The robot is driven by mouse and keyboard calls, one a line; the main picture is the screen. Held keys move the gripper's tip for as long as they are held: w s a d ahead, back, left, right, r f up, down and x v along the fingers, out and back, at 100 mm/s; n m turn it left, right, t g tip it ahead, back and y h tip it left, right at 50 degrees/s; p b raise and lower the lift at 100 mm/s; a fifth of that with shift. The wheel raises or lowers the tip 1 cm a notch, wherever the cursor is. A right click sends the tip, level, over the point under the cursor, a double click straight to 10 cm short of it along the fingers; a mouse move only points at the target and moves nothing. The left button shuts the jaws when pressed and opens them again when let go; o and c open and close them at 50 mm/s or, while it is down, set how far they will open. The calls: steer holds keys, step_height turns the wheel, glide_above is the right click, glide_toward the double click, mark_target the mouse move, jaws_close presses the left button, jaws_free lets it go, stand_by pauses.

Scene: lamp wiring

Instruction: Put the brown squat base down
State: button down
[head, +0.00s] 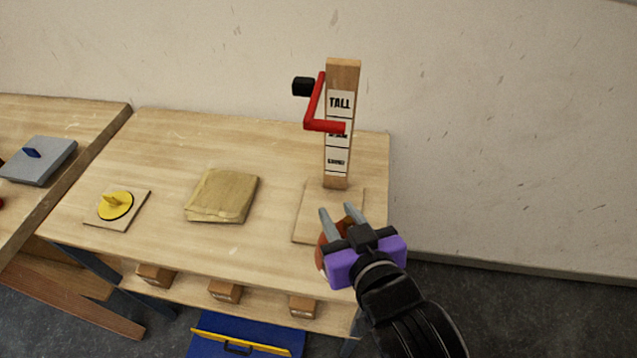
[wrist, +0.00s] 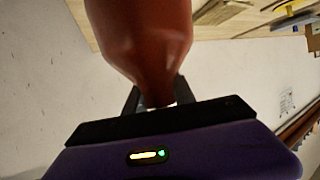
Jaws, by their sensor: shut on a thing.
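My gripper (head: 337,212) is shut on the brown squat base, at the front right of the wooden table. In the head view only an orange-brown sliver of the base (head: 321,256) shows at the left of the gripper, which hides the rest. In the wrist view the base (wrist: 145,35) is a smooth reddish-brown body, narrowing to a neck between the fingers; its far end is cut off by the frame. I cannot tell whether it touches the table.
A labelled wooden post (head: 340,90) with a red arm (head: 315,105) stands on a thin board (head: 310,215) behind my gripper. A folded tan cloth (head: 222,195) and a board with a yellow disc (head: 116,205) lie left. Table between them is bare.

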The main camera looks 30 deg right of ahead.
steer(key=r+b+x, duration=0.1)
steer(key=x, duration=1.1)
steer(key=shift+w+d+r+b, duration=0.15)
steer(key=shift+w+r+b, duration=0.15)
steer(key=shift+w, duration=0.35)
steer(key=shift+f, duration=0.15)
steer(key=c, duration=1)
jaws_free()
steer(key=shift+f, duration=0.15)
steer(key=shift+c, duration=0.2)
